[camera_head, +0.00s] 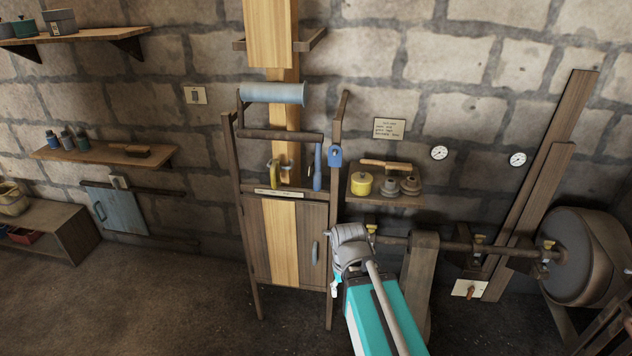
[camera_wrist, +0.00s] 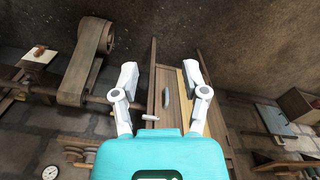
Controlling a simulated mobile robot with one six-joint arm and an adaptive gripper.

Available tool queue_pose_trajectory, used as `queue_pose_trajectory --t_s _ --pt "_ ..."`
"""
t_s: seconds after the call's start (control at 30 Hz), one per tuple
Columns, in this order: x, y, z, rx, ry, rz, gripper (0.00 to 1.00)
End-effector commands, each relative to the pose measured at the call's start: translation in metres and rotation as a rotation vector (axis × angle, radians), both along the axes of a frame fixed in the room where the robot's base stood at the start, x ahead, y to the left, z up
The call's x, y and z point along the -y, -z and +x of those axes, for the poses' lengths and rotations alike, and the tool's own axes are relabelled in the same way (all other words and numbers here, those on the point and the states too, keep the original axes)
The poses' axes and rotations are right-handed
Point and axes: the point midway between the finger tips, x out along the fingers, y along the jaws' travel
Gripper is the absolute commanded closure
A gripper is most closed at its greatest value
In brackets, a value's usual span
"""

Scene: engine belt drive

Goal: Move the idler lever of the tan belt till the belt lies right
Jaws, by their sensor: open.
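The tan belt (camera_head: 286,116) runs down the front of a dark wooden frame and shows again as a light strip (camera_head: 279,240) between the frame's lower panels. A pale blue roller (camera_head: 272,93) on a dark bracket lies across it. A blue-handled lever (camera_head: 318,168) hangs right of the belt, and a yellow handle (camera_head: 272,172) is at its left; I cannot tell which is the idler lever. My gripper (camera_head: 335,286) is low at the frame's right, mostly hidden by my arm. In the wrist view its fingers (camera_wrist: 160,72) are apart and empty, with a panel handle (camera_wrist: 166,97) beyond.
A small shelf (camera_head: 385,198) with a yellow pot stands right of the frame. A horizontal shaft (camera_head: 456,246) carries a wide brown belt (camera_head: 419,275) close to my arm. A large drum (camera_head: 577,256) is far right. The floor at left (camera_head: 150,295) is clear.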

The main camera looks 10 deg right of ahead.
Motion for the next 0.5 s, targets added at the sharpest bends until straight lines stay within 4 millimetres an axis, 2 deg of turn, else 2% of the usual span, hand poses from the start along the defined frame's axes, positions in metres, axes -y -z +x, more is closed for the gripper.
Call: queue_pose_trajectory --t_s 0.03,0.1,0.27,0.37,0.5 --pt "0.000 0.000 0.000 0.001 0.001 -0.001 0.30" --pt "0.001 0.001 0.002 0.004 0.005 -0.006 0.21" --pt "0.005 0.007 0.014 0.031 0.043 -0.054 0.21" --pt "0.012 0.013 0.030 0.071 0.099 -0.116 0.21" --pt "0.025 0.021 0.062 0.172 0.196 -0.237 0.21"
